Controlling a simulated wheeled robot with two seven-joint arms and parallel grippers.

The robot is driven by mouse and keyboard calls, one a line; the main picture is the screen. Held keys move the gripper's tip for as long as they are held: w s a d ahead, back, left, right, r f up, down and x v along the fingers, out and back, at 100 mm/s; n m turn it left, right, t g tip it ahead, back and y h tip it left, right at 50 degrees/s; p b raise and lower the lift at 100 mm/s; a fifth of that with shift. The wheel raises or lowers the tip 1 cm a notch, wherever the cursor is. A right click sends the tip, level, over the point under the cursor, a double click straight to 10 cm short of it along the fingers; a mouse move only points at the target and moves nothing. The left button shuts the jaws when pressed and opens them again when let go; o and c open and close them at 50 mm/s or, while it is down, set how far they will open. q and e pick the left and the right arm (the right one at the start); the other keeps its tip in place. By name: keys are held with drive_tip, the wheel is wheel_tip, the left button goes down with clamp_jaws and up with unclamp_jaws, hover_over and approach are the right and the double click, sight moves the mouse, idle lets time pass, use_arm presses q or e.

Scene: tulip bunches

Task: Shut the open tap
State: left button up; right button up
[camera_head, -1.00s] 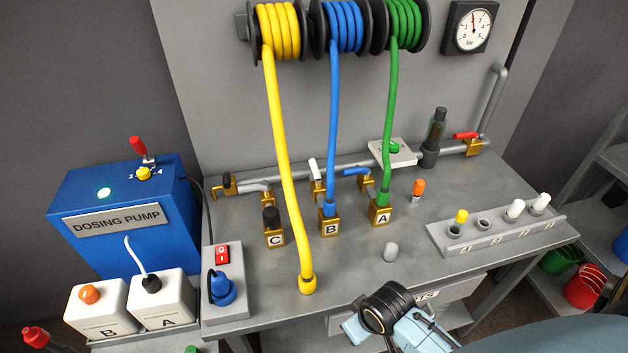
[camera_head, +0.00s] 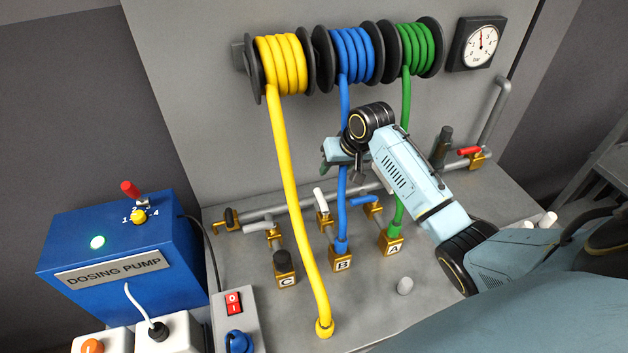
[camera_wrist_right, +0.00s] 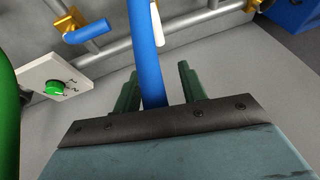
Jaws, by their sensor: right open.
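Several lever taps sit on the grey pipe along the back of the bench: a black-handled tap (camera_head: 229,217), a white-handled tap (camera_head: 319,199), a blue-handled tap (camera_head: 364,200) and a red-handled tap (camera_head: 469,151). The white lever points towards the back, across the main pipe; the blue and red levers lie roughly along it. The blue lever (camera_wrist_right: 88,32) also shows in the wrist view, and part of the white lever (camera_wrist_right: 156,22). My right gripper (camera_head: 340,172) is open, above the bench at the blue hose (camera_head: 342,208). In the wrist view the hose (camera_wrist_right: 146,50) appears between its fingers (camera_wrist_right: 158,80); contact is unclear.
The yellow hose (camera_head: 287,200) hangs left of my gripper and the green hose (camera_head: 404,115) right of it. Outlets C (camera_head: 287,280), B (camera_head: 341,264) and A (camera_head: 392,248) stand in front. The blue dosing pump (camera_head: 120,255) is at left.

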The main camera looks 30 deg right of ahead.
sight(319, 191)
drive_tip(key=b+x, duration=0.1)
drive_tip(key=x, duration=1.1)
drive_tip(key=shift+a+f, duration=0.1)
drive_tip(key=shift+f, duration=0.3)
clamp_jaws()
